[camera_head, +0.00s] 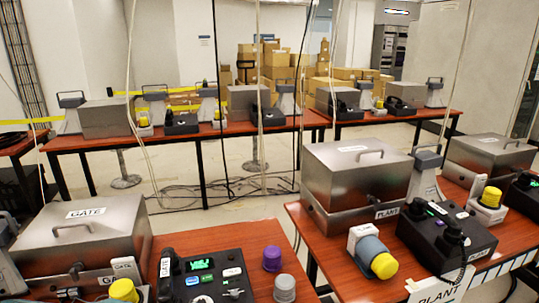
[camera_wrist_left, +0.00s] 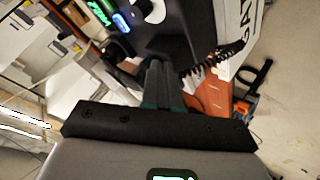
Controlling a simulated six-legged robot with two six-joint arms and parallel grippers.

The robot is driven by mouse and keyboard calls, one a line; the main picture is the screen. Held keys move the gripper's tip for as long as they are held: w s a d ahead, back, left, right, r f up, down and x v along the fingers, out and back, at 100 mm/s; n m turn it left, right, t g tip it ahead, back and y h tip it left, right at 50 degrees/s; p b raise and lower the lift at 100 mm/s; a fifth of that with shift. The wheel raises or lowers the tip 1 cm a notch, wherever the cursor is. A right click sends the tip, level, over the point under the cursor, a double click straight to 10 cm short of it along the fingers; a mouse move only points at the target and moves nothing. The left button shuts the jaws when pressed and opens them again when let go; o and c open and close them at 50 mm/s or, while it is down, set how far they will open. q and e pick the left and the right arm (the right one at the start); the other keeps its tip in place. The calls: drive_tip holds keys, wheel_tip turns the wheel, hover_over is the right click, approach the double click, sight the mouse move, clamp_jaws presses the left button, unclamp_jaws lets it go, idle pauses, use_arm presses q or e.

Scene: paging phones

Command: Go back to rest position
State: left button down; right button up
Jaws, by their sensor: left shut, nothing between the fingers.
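My left gripper (camera_wrist_left: 160,68) shows in the left wrist view with its two dark fingers together and nothing between them. Beyond the fingertips is a black phone console (camera_wrist_left: 150,45) with a lit green display and a coiled cord. A white sign (camera_wrist_left: 245,35) with the letters "GA" stands beside it. In the head view, neither gripper shows. A black phone console (camera_head: 205,277) with a green display stands on the near left table, and its handset is at its left side. Another black phone (camera_head: 445,240) with its handset stands on the table marked PLANT.
The near left table (camera_head: 225,240) also bears a metal GATE case (camera_head: 85,235), a purple cap (camera_head: 272,258) and a grey cap (camera_head: 284,289). The near right table bears a metal PLANT case (camera_head: 355,175). Cables hang down and lie on the open floor (camera_head: 235,190) between tables.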

use_arm(q)
drive_tip(key=s+a+f+m+g+h, duration=0.1)
drive_tip(key=s+f+m+g+h, duration=0.15)
drive_tip(key=s+f, duration=0.55)
drive_tip(key=s+a+f+m+g+h, duration=0.1)
drive_tip(key=s+f+m, duration=0.3)
drive_tip(key=f, duration=0.7)
drive_tip(key=s+d+f+m+g+h, duration=0.2)
drive_tip(key=s+d+m+g+h, duration=0.2)
drive_tip(key=s+d, duration=0.5)
drive_tip(key=s+m+h, duration=0.2)
drive_tip(key=s, duration=0.2)
drive_tip(key=shift+d+f+m+g+p, duration=0.25)
drive_tip(key=shift+m+g+p, duration=0.05)
drive_tip(key=shift+m+g, duration=0.05)
